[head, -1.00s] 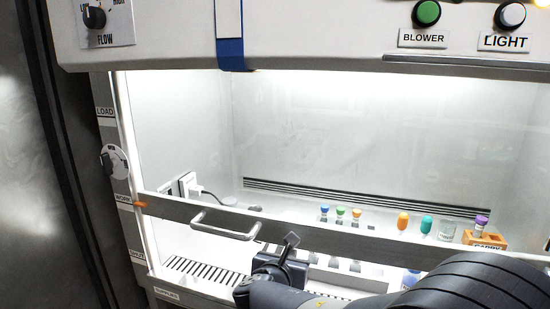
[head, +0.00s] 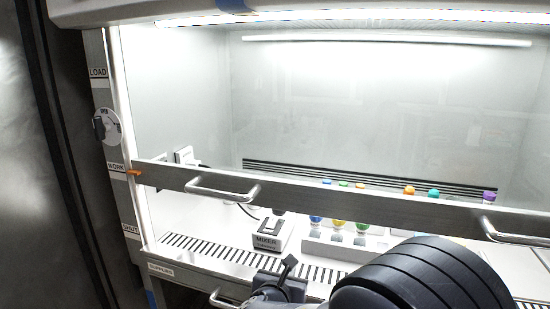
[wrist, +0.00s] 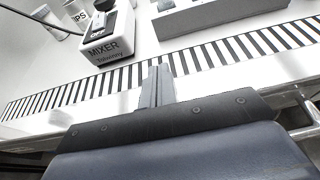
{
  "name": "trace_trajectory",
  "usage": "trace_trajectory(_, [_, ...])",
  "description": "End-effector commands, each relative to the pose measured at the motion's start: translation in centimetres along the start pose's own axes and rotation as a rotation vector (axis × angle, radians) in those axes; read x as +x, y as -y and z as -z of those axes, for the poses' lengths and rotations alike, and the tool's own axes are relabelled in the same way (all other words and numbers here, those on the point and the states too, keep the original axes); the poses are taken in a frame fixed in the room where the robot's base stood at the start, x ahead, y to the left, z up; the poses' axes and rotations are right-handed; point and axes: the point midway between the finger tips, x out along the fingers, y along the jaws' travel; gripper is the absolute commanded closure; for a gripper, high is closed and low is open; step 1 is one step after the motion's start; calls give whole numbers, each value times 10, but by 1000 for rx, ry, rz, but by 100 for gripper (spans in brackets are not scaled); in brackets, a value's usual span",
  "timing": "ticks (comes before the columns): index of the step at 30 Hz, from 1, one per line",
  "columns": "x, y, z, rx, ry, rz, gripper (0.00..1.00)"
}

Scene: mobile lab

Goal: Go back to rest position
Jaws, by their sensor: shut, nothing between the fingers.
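My gripper (head: 289,263) is in front of the cabinet's front edge, low in the head view. In the wrist view its fingers (wrist: 157,75) are together with nothing between them, and they point toward the slotted grille. My dark arm fills the lower right of the head view and hides part of the cabinet's front.
The sash (head: 330,196) hangs partway down with a handle (head: 222,190). Behind it stand a mixer (head: 269,234) and a white rack (head: 345,247) of colour-capped vials. The slotted grille (wrist: 232,50) runs along the front edge. A drawer handle (head: 222,299) is below.

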Motion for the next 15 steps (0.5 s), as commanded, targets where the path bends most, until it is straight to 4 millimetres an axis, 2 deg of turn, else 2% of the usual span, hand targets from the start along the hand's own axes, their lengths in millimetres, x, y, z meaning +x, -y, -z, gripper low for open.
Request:
trace_trajectory(1, [-16, -2, -6, 3, 4, -8, 100])
trace_trajectory(6, [-48, -2, -6, 2, 4, -8, 100])
trace_trajectory(15, [-83, -1, -5, 2, 3, -5, 100])
